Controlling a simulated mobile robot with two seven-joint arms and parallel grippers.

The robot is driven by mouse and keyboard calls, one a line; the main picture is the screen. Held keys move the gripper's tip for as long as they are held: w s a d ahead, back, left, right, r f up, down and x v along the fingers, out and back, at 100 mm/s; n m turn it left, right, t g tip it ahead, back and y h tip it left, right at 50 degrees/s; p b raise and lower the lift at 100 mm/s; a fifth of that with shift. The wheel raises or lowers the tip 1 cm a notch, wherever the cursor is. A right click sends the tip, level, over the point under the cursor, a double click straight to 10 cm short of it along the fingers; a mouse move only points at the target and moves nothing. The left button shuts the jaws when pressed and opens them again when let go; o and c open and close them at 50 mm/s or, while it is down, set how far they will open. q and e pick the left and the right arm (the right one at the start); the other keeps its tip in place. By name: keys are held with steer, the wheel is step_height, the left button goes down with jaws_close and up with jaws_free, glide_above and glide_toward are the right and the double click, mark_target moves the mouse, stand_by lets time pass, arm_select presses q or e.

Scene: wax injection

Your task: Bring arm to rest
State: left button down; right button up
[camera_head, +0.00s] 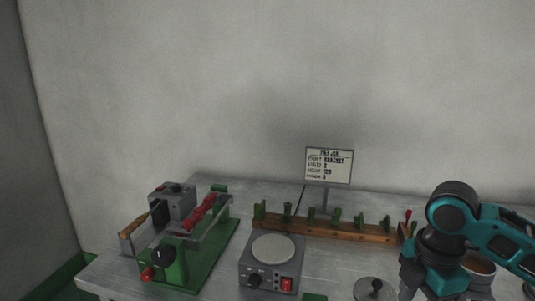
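My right arm comes in from the right edge, teal and black, bent over the right part of the bench. Its lower end runs down to the bottom edge of the picture, and no fingertips of my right gripper can be made out. My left arm and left gripper do not show.
A grey bench (330,262) stands against the wall. It holds a green-based clamp machine (205,262), a grey hotplate box (270,262), a wooden rack (325,228) with green pieces, a sign (329,165), and a round lid (375,289). A pot (480,264) is partly behind my arm.

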steer(key=s+a+f+m+t+y, duration=0.3)
steer(key=s+a+f+m, duration=0.45)
steer(key=a+f, duration=0.4)
steer(key=s+d+f+m+h, duration=0.3)
steer(key=s+d+m, duration=0.4)
steer(key=s+m, duration=0.4)
steer(key=w+a+f+n+t+y, duration=0.1)
steer(key=w+a+f+t+y, duration=0.1)
steer(key=w+f+t, duration=0.5)
steer(key=shift+w+a+f+t, duration=0.3)
steer(key=shift+w+a+f, duration=0.2)
steer(key=shift+f, duration=0.35)
